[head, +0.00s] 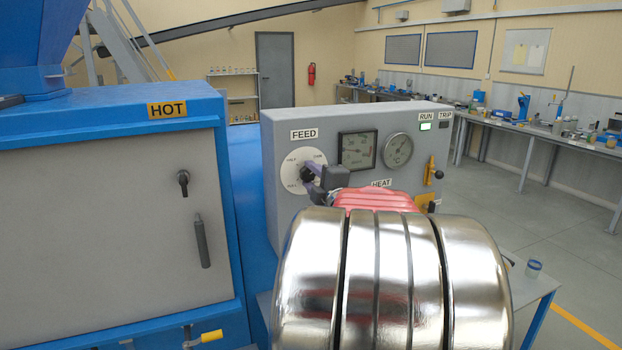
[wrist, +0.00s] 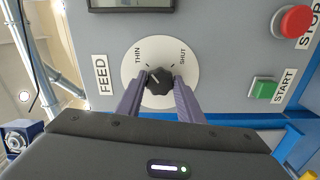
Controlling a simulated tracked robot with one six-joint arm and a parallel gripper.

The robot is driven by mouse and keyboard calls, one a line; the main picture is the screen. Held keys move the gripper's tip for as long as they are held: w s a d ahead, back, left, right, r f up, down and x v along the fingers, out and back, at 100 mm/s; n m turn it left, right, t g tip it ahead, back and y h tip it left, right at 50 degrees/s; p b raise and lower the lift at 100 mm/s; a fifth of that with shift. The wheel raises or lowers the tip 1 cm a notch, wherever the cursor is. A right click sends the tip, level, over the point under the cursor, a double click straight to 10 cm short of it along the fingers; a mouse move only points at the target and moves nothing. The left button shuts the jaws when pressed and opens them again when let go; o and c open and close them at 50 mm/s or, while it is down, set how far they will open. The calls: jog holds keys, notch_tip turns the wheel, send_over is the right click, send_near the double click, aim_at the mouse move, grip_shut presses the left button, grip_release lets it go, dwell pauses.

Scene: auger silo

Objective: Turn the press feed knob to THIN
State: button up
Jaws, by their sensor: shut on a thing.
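The press feed knob (wrist: 160,80) is small, black and faceted, at the centre of a round white dial (wrist: 136,52) beside the FEED label. In the wrist view, THIN is printed at the dial's upper left and SHUT at its upper right. The lower part of the dial is hidden by my fingers. My gripper (wrist: 159,86) is shut on the knob, a purple-grey finger on each side. The knob's pointer is too small to read with certainty. In the head view the dial (head: 293,160) is on the grey panel, and my gripper (head: 312,181) partly covers the knob.
The grey panel (head: 285,208) also carries two gauges (head: 357,150), a lit RUN lamp (head: 425,126) and a yellow handle (head: 430,170). The wrist view shows a red STOP button (wrist: 294,20) and a green START button (wrist: 264,90). A blue machine marked HOT (head: 110,200) stands left.

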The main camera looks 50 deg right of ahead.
jog(key=shift+w+a+f+n, duration=0.15)
jog(key=shift+n, duration=0.55)
jog(key=o, duration=1.1)
jog(key=v, duration=1.3)
jog(key=shift+s+a, duration=0.1)
jog(key=shift+s, duration=0.3)
